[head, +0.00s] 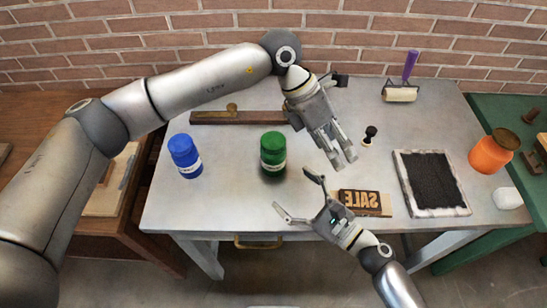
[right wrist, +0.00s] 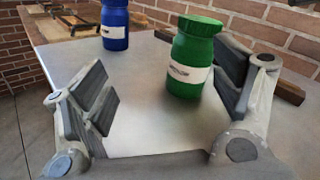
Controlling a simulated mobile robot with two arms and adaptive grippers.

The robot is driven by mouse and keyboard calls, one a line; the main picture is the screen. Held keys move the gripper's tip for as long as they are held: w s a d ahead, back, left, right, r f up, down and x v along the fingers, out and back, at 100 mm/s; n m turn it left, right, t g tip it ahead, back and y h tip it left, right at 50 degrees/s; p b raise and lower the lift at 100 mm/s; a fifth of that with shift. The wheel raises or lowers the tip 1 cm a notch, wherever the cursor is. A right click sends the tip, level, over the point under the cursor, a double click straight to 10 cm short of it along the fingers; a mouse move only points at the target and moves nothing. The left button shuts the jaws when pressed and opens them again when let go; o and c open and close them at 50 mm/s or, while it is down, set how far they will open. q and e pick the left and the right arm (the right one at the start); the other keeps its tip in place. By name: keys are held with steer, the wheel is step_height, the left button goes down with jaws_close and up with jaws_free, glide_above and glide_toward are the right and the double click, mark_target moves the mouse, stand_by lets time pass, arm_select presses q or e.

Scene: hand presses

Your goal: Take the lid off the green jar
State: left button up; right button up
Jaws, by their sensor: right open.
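The green jar (head: 273,155) stands upright on the grey table, with its green lid (head: 272,138) on top. In the right wrist view the green jar (right wrist: 190,68) stands ahead, between the fingers' directions and nearer the right finger, with its lid (right wrist: 200,25) on. My right gripper (head: 297,198) is open and empty, in front of the jar and a little to its right. My left gripper (head: 342,160) hangs to the right of the jar, apart from it. Its fingers look close together, and I cannot tell whether they are fully shut.
A blue jar (head: 185,156) stands left of the green one. A brown bar (head: 225,118) lies behind. To the right are a SALE printing block (head: 365,202), a small black-knobbed stamp (head: 370,135), a black ink tray (head: 432,180), a roller (head: 400,94) and an orange jar (head: 490,154).

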mark_target(281, 161)
arm_select(q)
steer(key=w+a+y, duration=0.2)
steer(key=a, duration=0.2)
steer(key=w+a+t+y, duration=0.1)
steer(key=w+a+y, duration=0.1)
steer(key=w+a, duration=0.1)
steer(key=w+a+r+t+y, duration=0.1)
steer(key=w+a+y, duration=0.1)
steer(key=a, duration=0.3)
steer(key=shift+w, duration=0.4)
arm_select(e)
steer(key=w+m, duration=0.1)
steer(key=d+f+m+t+h, duration=0.1)
steer(key=m, duration=0.1)
steer(key=w+d+f+m+h, duration=0.1)
steer(key=m, duration=0.1)
steer(key=shift+w+d+t, duration=0.25)
steer(key=shift+w+t, duration=0.05)
arm_select(q)
steer(key=shift+w+a+r+n, duration=0.1)
steer(key=shift+a+n, duration=0.1)
steer(key=shift+n, duration=0.1)
arm_select(e)
steer(key=shift+w+m, duration=0.1)
steer(key=shift+m, duration=0.2)
steer(key=x, duration=1.1)
steer(key=shift+w+a, duration=0.2)
steer(key=shift+w, duration=0.15)
